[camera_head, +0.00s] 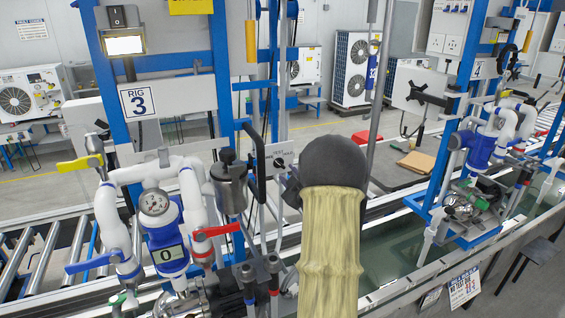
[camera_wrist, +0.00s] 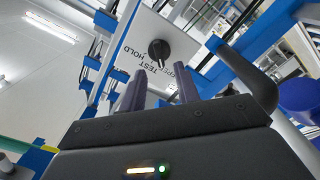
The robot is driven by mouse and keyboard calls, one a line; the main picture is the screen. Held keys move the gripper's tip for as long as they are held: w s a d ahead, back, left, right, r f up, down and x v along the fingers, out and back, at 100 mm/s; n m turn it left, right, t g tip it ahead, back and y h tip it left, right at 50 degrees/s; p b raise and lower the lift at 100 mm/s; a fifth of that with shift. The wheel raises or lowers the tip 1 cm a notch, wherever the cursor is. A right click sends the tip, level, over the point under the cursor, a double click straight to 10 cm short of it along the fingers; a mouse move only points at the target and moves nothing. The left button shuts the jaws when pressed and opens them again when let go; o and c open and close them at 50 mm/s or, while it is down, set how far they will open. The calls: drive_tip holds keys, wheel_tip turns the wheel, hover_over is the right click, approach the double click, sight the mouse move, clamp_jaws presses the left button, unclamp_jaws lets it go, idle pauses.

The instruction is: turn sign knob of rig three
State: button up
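In the wrist view, a white sign plate (camera_wrist: 185,38) with printed words, TEST and HOLD among them, carries a round black knob (camera_wrist: 158,50). The plate appears tilted in the picture. My gripper (camera_wrist: 158,84) points at the plate, its two dark fingers apart with nothing between them. The knob shows beyond the fingertips, in line with the gap, and looks clear of them. In the head view, a small black knob (camera_head: 279,162) sits on a pale plate right of the RIG 3 sign (camera_head: 138,102). My gripper's fingers are hidden there behind my arm.
Rig three's white pipes (camera_head: 108,215), gauge (camera_head: 154,202) and red-handled valve (camera_head: 216,230) stand left of my arm. A black curved handle (camera_head: 258,160) stands close left of the knob; a dark curved bar (camera_wrist: 255,85) is near my gripper's right side. Another rig (camera_head: 490,135) stands right.

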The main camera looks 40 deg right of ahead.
sight(281, 165)
drive_tip(key=p+x, duration=0.2)
drive_tip(key=x, duration=0.3)
drive_tip(key=shift+w+d, duration=0.1)
drive_tip(key=shift+w, duration=0.1)
clamp_jaws()
